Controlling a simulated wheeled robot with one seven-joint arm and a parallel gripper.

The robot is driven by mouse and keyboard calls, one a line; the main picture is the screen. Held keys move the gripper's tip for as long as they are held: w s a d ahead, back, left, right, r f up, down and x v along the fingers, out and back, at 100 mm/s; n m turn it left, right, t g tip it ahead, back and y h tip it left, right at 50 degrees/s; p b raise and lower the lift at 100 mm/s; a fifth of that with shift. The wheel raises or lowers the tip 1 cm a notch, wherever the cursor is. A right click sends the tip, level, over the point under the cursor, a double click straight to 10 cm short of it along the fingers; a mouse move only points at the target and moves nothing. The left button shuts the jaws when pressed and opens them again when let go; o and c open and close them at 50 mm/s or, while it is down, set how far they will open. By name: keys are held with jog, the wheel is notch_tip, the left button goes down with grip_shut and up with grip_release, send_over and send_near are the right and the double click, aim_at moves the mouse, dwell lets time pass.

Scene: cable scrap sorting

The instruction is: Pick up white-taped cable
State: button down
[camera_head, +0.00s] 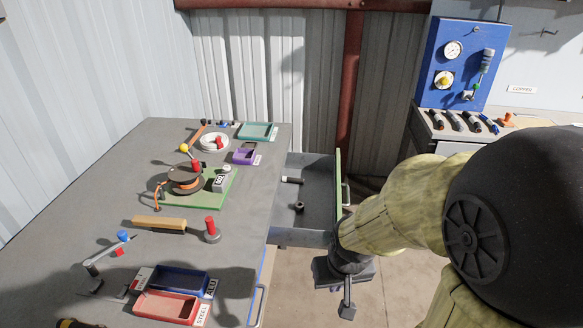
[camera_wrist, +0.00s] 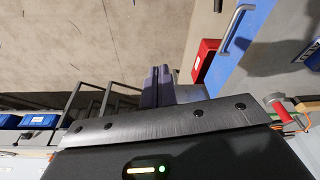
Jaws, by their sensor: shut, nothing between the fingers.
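A short piece with a white band and a dark end (camera_head: 292,180) lies in the open drawer (camera_head: 318,172) at the right side of the workbench; it looks like the white-taped cable. A dark ring-like piece (camera_head: 299,206) lies nearer in the same drawer. My gripper (camera_head: 347,308) hangs over the floor to the right of the bench, outside and in front of the drawer, apart from both pieces. In the wrist view its fingers (camera_wrist: 158,85) are together and empty. The cable is not recognisable in the wrist view.
The drawer's green-edged front (camera_head: 339,180) stands between the drawer and open floor. The workbench (camera_head: 120,190) carries a cable reel (camera_head: 185,180), a blue tray (camera_head: 180,281) and a red tray (camera_head: 167,307). A blue gauge panel (camera_head: 458,62) stands at the back right.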

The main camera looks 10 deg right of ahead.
jog(key=w+p+v, duration=0.2)
jog(key=p+v, duration=0.8)
jog(key=v, duration=0.1)
jog(key=shift+w+r, duration=0.25)
jog(key=shift+r, duration=0.4)
jog(key=c, duration=2.2)
grip_release()
